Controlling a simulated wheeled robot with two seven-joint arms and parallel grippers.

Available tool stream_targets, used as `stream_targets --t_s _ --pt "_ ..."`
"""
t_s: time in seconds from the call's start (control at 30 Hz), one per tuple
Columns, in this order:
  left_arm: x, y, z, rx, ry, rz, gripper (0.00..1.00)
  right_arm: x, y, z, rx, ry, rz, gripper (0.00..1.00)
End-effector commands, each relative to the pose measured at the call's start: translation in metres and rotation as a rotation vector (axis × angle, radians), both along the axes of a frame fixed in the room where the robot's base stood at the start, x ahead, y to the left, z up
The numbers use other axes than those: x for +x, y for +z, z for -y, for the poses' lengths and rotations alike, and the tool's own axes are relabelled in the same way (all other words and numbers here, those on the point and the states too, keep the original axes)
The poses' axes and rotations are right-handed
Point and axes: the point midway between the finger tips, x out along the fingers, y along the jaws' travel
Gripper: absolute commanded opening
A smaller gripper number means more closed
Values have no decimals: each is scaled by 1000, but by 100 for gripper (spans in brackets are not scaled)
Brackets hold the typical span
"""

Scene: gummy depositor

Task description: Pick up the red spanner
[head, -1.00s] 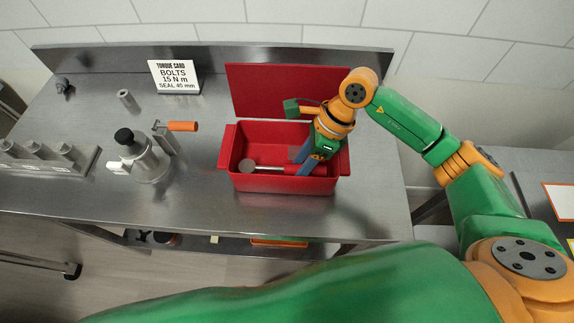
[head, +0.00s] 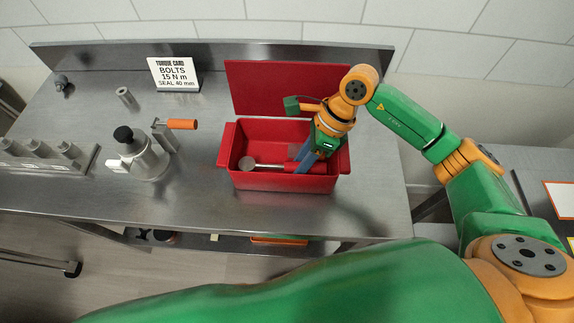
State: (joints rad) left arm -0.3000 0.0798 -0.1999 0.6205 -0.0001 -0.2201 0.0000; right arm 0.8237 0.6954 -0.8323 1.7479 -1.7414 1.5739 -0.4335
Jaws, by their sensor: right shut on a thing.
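A red-handled tool (head: 268,166), which I take for the red spanner, lies in the open red toolbox (head: 262,181). It has a thin bright shaft and a round grey head at its left end; I cannot make out spanner jaws. My right gripper (head: 303,166) reaches down into the toolbox from the right and is shut at the red handle, its fingers hiding part of it. The tool still lies low inside the box. My left gripper is not in view.
The toolbox's red lid (head: 270,88) stands open behind it. A metal device (head: 145,158) with an orange-handled lever (head: 181,124) stands to the left. A torque card (head: 174,75) is at the back. The steel bench in front of the box is clear.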

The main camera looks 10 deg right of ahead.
Motion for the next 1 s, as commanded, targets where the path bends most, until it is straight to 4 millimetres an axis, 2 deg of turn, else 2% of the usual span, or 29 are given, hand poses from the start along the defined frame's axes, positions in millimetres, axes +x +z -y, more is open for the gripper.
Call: stream_targets --t_s 0.87,1.0 --pt "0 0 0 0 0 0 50 0 1 0 2 0 2 0" --pt "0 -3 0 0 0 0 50 1 9 0 3 1 5 0"
